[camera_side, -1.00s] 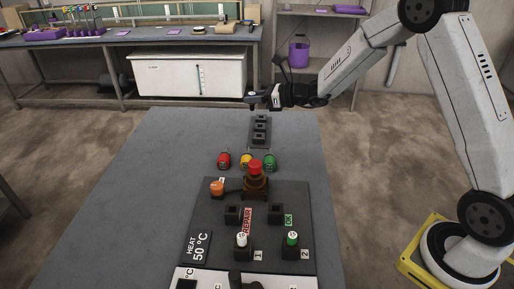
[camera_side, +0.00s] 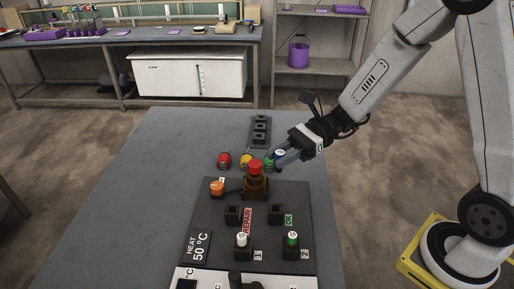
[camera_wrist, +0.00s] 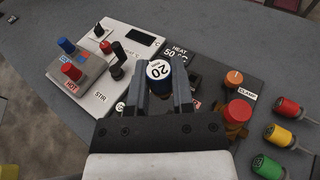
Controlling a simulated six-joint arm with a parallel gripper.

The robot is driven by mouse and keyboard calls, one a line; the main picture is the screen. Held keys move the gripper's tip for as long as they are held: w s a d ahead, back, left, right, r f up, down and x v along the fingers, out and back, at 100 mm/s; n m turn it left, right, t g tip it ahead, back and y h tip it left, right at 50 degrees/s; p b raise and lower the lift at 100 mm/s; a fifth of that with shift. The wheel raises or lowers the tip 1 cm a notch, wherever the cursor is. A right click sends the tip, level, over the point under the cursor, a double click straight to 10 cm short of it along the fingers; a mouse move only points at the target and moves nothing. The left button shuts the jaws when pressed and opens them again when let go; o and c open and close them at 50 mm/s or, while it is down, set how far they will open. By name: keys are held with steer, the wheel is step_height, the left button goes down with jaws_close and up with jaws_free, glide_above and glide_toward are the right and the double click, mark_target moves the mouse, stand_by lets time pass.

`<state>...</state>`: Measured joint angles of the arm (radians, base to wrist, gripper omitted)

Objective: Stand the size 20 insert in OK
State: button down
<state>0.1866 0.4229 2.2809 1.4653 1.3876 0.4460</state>
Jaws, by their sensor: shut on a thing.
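My gripper (camera_side: 284,159) is shut on the size 20 insert (camera_side: 280,154), a blue piece with a white top. In the wrist view the insert (camera_wrist: 158,72) shows its "20" between the fingers (camera_wrist: 160,88). It is held above the table, beside the green lamp-like piece in the side view. The OK holder (camera_side: 276,212), a dark square block beside the green OK label (camera_side: 289,220), stands on the dark board with its top bare. The gripper is behind and above it, apart from it. In the wrist view I cannot make out the OK holder.
The REPAIR holder (camera_side: 232,214) stands left of OK. A brown post with a red top (camera_side: 255,170) and an orange clamp knob (camera_side: 217,187) rise nearby. White-topped (camera_side: 241,239) and green-topped (camera_side: 291,238) pieces stand in front. A dark three-hole rack (camera_side: 260,130) is behind.

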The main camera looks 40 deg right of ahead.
mark_target(280, 170)
steer(key=shift+w+f, duration=0.1)
steer(key=shift+f, duration=2.4)
steer(key=shift+f, duration=0.15)
steer(key=shift+f, duration=3.25)
steer(key=shift+f, duration=1.2)
steer(key=shift+c, duration=2)
jaws_free()
steer(key=shift+d, duration=0.1)
